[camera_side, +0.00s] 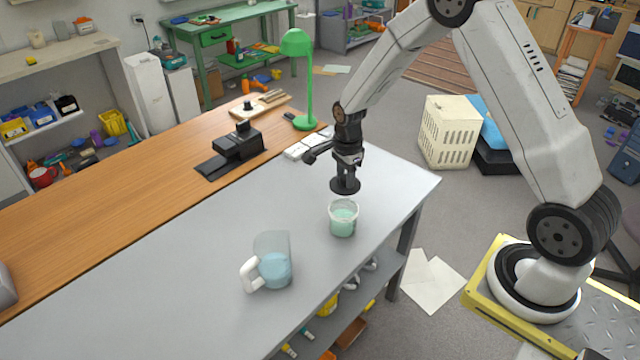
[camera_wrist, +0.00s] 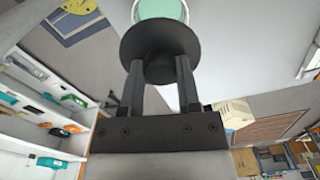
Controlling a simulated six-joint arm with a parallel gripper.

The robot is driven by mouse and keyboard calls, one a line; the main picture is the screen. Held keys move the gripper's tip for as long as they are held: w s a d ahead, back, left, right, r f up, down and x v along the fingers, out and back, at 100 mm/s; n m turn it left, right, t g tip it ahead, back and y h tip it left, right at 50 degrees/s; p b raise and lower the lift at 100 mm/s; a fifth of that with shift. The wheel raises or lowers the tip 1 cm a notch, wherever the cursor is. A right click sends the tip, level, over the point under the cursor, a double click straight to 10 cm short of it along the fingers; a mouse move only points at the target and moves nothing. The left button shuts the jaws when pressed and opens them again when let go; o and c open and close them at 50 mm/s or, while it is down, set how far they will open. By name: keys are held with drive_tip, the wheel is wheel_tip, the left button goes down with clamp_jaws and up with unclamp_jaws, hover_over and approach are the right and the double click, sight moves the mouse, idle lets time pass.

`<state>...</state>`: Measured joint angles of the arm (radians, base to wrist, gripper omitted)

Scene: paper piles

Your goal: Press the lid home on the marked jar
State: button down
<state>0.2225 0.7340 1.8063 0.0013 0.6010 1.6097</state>
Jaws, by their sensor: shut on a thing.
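A small clear jar (camera_side: 343,222) with pale green contents stands open on the grey table near its right edge. Its rim and green contents also show at the top of the wrist view (camera_wrist: 160,9). My gripper (camera_side: 346,172) is shut on a dark round lid (camera_side: 345,186) and holds it above the jar, apart from the rim. In the wrist view the two fingers (camera_wrist: 160,85) grip the knob of the lid (camera_wrist: 160,42), whose disc hides part of the jar. I cannot make out a mark on the jar.
A clear jug (camera_side: 272,262) with blue liquid and a white handle stands left of the jar. A green lamp (camera_side: 304,85), a black device (camera_side: 238,143) and white items (camera_side: 305,147) are at the back. The grey tabletop (camera_side: 180,255) at the left is clear.

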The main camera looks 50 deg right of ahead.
drive_tip(key=shift+f, duration=0.15)
drive_tip(key=shift+f, duration=2.9)
drive_tip(key=shift+f, duration=0.25)
idle(0.5)
unclamp_jaws()
drive_tip(key=shift+r, duration=0.15)
drive_tip(key=shift+r, duration=3.35)
